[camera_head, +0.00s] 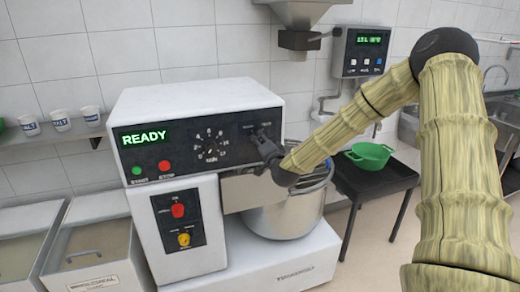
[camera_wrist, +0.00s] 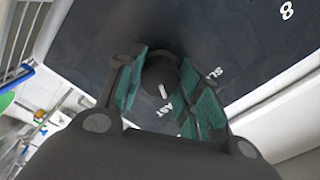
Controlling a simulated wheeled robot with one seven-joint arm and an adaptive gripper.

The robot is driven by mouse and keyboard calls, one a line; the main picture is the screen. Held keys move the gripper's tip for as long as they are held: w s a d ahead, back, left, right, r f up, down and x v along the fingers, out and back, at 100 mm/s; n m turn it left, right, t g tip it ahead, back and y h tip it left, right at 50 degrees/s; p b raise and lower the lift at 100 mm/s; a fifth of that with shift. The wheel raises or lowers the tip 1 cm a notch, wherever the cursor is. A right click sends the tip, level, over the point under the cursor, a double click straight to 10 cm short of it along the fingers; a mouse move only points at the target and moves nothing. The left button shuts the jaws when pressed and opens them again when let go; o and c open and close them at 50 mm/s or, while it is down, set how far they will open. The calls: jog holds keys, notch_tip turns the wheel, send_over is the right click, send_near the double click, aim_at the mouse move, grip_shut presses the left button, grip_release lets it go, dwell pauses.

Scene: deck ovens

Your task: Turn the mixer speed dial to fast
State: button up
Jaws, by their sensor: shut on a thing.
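The mixer (camera_head: 190,112) is a white machine with a black control panel; its green display reads READY. The speed dial is a small dark round knob at the panel's right end, mostly hidden by my gripper (camera_head: 262,137) in the head view. In the wrist view the dial (camera_wrist: 160,72) sits between the teal finger pads of my gripper (camera_wrist: 160,82), which is shut on it from both sides. A short white pointer mark shows on the dial's lower part, slanting toward the partly covered letters "AST" (camera_wrist: 184,109). The letters "SL" (camera_wrist: 213,73) lie further right.
A numbered timer dial (camera_head: 210,147) is left of my gripper, with a green start button (camera_head: 136,170) and red stop button (camera_head: 164,166). The steel mixing bowl (camera_head: 285,214) is below my gripper. A green colander (camera_head: 369,155) stands on a dark table at right.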

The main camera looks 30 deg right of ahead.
jog(key=shift+f+m+b, duration=0.1)
jog(key=shift+m+b, duration=0.55)
jog(key=shift+m, duration=0.25)
jog(key=o, duration=1.1)
jog(key=shift+d, duration=0.1)
jog(key=shift+c, duration=0.2)
jog(key=v, duration=1.2)
